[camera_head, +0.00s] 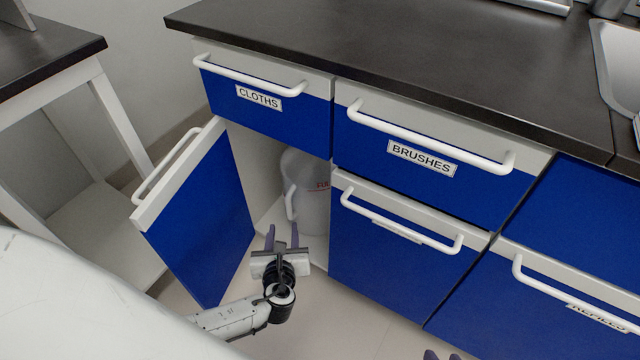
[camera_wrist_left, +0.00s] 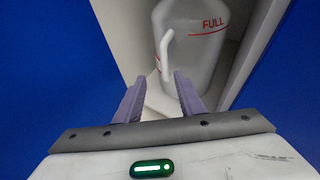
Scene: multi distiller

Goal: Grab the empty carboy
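The carboy (camera_head: 313,210) is a translucent whitish container with a side handle and red "FULL" marking. It stands inside the open cabinet under the CLOTHS drawer. It also shows in the left wrist view (camera_wrist_left: 205,58), upright, with its handle (camera_wrist_left: 165,50) toward the left; it looks empty, though I cannot be sure. My left gripper (camera_head: 282,236) is open in front of the cabinet opening. Its two purple fingers point at the carboy's lower part and handle, with nothing between them (camera_wrist_left: 155,98). Of my right gripper, only purple fingertips (camera_head: 441,355) show at the bottom edge.
The blue cabinet door (camera_head: 203,220) stands open to the left of my left gripper. The closed BRUSHES drawer (camera_head: 425,155) and a blue cupboard front (camera_head: 390,255) are to the right. The dark countertop (camera_head: 400,50) overhangs above. The floor in front is clear.

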